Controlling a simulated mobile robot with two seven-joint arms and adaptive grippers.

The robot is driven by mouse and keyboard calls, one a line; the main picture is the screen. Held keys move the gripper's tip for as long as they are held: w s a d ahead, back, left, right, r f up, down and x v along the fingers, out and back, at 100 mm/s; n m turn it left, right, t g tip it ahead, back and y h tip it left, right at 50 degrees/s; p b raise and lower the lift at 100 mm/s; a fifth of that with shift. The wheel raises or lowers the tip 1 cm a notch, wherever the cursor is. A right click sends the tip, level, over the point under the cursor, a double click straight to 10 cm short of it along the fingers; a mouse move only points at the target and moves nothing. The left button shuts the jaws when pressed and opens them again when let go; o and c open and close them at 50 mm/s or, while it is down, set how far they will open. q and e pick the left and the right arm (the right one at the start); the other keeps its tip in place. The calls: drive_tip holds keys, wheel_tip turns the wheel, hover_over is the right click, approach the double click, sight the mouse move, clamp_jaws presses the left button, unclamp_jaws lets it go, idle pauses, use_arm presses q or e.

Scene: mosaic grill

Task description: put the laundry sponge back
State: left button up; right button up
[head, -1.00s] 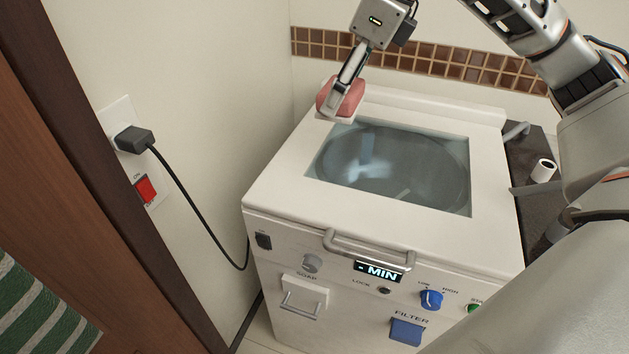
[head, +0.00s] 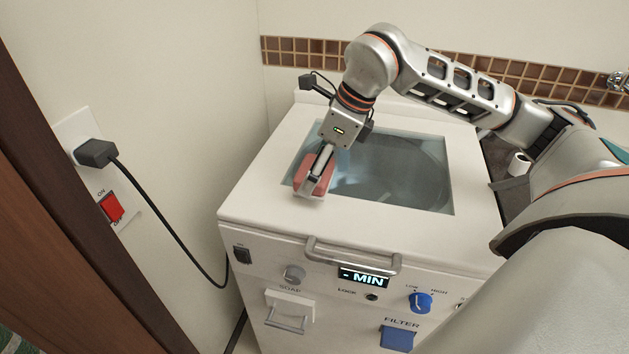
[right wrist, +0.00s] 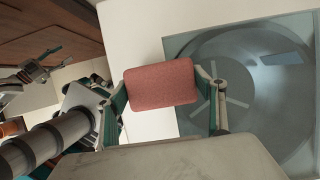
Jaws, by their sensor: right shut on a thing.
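The red laundry sponge (head: 306,171) is held in my right gripper (head: 318,180), over the left edge of the washing machine's glass lid in the head view. In the right wrist view the sponge (right wrist: 160,84) sits between the two fingers, its broad face showing. Whether it touches the machine top is hard to tell. My left gripper is outside the head view; in the right wrist view what looks like it (right wrist: 38,72) shows small at the left, its fingers spread and empty.
The white washing machine (head: 262,190) has a front handle (head: 352,256), a soap drawer (head: 287,310), a blue knob (head: 420,302) and a blue filter cover (head: 397,339). A black plug (head: 97,153) and red switch (head: 111,207) are on the left wall. A white roll (head: 519,163) stands at right.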

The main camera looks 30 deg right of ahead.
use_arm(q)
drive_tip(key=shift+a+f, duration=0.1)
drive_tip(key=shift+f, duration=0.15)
use_arm(e)
drive_tip(key=shift+f, duration=1.4)
drive_tip(key=shift+f, duration=0.1)
drive_tip(key=shift+f, duration=0.15)
drive_tip(key=o, duration=1)
drive_tip(key=shift+r, duration=0.4)
use_arm(q)
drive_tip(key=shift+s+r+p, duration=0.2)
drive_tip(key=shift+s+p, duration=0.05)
drive_tip(key=shift+p, duration=0.3)
use_arm(e)
drive_tip(key=v, duration=1.1)
drive_tip(key=shift+s+d+r, duration=0.1)
drive_tip(key=shift+r, duration=0.25)
